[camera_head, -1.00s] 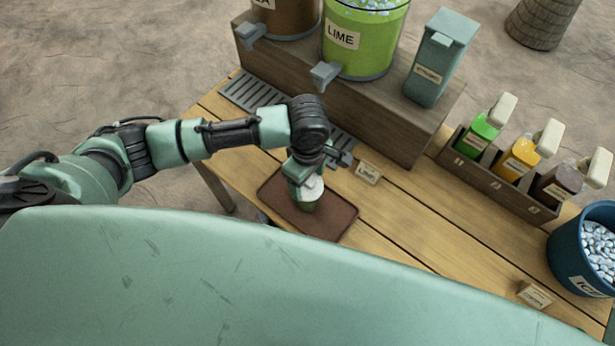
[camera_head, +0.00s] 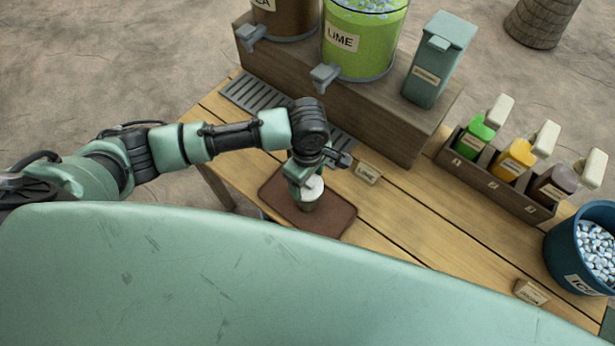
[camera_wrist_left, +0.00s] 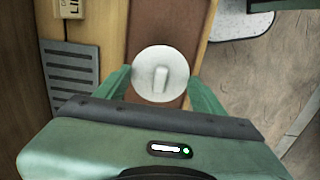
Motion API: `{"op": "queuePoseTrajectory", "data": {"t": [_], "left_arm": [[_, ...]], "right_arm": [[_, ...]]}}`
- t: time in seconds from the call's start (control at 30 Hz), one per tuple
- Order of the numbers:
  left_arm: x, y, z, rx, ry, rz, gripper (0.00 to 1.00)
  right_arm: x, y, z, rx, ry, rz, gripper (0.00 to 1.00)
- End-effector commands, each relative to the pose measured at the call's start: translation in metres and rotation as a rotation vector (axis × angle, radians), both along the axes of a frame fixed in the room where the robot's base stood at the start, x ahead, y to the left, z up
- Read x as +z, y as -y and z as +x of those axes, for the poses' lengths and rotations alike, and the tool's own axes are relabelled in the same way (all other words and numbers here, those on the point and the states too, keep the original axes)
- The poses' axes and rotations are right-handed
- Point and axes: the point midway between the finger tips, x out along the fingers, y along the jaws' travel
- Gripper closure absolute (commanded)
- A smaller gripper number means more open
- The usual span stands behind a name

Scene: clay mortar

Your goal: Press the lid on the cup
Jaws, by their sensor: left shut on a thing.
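My left gripper (camera_head: 300,182) points down over the brown mat, with its fingers on either side of a round white lid (camera_head: 314,187). In the left wrist view the lid (camera_wrist_left: 160,74) is face-on, with a small raised tab in its middle. The two green fingers (camera_wrist_left: 160,82) meet its rim and are shut on it. The cup (camera_head: 307,206) stands on the mat directly under the lid, mostly hidden by lid and fingers. I cannot tell whether the lid is fully seated. My right gripper is not in view.
The brown mat (camera_head: 338,218) lies on the wooden table (camera_head: 420,235). Behind are a grated tray (camera_head: 250,95), a lime dispenser (camera_head: 362,45) and a lime sign (camera_head: 368,173). A bottle rack (camera_head: 497,187) and an ice bucket (camera_head: 570,250) stand right.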

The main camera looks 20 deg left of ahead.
Motion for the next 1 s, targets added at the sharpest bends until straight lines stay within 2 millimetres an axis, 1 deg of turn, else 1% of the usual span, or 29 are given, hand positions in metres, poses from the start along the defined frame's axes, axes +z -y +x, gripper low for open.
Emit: {"op": "queuePoseTrajectory", "data": {"t": [0.17,0.2,0.27,0.5,0.53,0.83,1.0], "left_arm": [[-0.0001,0.0001,-0.0001,0.000,0.000,0.000,0.68],[-0.0001,0.0001,-0.0001,0.000,0.000,0.000,0.23],[0.0000,0.0001,-0.0001,0.000,0.000,0.000,0.06],[0.0000,0.0000,-0.0001,0.000,0.000,0.000,0.06],[0.0000,0.0000,-0.0001,0.000,0.000,0.000,0.00],[0.0011,0.0000,-0.0001,0.000,0.000,0.000,0.00],[0.0078,-0.0001,-0.0001,0.000,0.000,0.000,0.00]], "right_arm": [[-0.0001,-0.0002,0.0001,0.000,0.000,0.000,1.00],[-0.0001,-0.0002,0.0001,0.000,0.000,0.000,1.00],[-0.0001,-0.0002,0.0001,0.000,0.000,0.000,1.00],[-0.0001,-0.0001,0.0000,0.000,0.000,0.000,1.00],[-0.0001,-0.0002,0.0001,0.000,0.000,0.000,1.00],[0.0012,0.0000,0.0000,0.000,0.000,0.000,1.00],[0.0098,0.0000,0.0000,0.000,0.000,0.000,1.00]]}}
